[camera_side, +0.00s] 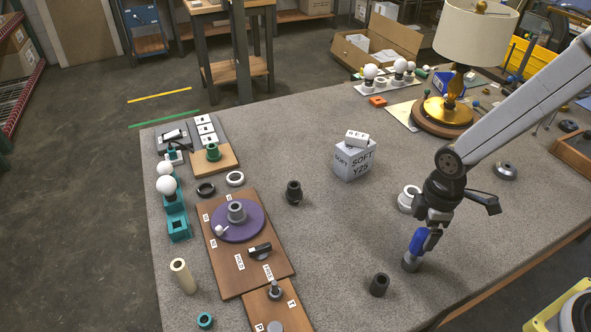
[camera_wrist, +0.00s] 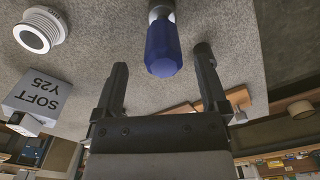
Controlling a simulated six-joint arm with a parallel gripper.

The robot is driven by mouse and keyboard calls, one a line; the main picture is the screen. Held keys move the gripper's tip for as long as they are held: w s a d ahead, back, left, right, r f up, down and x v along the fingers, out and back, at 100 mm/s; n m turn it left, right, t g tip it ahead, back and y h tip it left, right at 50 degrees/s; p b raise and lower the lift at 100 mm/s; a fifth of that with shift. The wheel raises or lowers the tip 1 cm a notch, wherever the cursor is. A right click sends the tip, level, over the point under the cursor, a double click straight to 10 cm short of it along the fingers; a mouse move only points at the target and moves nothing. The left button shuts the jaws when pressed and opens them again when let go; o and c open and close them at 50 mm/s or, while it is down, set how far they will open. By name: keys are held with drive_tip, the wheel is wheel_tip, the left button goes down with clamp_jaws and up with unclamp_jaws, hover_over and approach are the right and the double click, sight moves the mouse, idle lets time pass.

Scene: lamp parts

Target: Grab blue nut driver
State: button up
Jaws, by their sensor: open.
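The blue nut driver (camera_side: 418,241) stands upright, slightly tilted, in a grey round base (camera_side: 411,263) on the grey bench at the right. In the wrist view its blue handle (camera_wrist: 163,50) points toward me, with a grey metal part beyond it. My gripper (camera_wrist: 162,60) is open, with one finger on each side of the handle's end and visible gaps on both sides. In the side view my gripper (camera_side: 431,218) is at the top of the handle and partly hides it. I cannot tell whether it touches the handle.
A dark hollow cylinder (camera_side: 379,285) stands left of the driver. A lamp (camera_side: 445,110) is at the back right. The bench between driver and wooden board (camera_side: 228,262) is mostly clear.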

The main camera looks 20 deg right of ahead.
sight(420, 243)
drive_tip(key=shift+f, duration=0.1)
drive_tip(key=shift+s+f, duration=0.15)
drive_tip(key=shift+f, duration=2.35)
clamp_jaws()
